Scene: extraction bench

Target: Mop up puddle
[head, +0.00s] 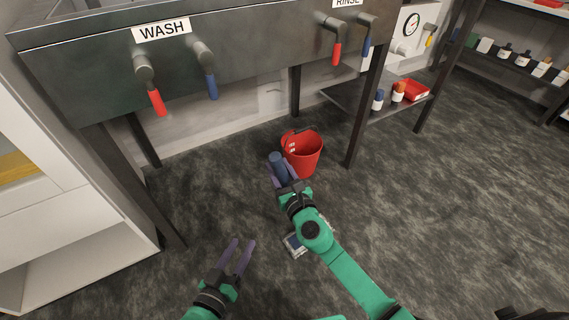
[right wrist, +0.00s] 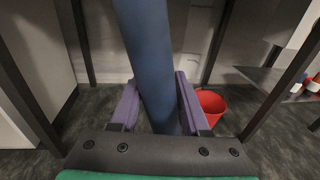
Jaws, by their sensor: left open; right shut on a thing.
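My right gripper (head: 281,175) is shut on a blue round pole (head: 277,161), which looks like a mop handle. In the right wrist view the pole (right wrist: 150,55) stands between the two purple fingers, slightly tilted. A pale flat piece (head: 292,244) shows on the floor, partly hidden under my right forearm; I cannot tell whether it joins the pole. My left gripper (head: 242,244) is open and empty, low over the floor at the lower left. No puddle can be made out clearly on the mottled dark floor.
A red bucket (head: 303,152) stands on the floor just beyond my right gripper. A steel sink bench marked WASH (head: 70,67) has dark legs near the bucket. A white cabinet (head: 60,225) is at left. The floor (head: 460,220) at right is clear.

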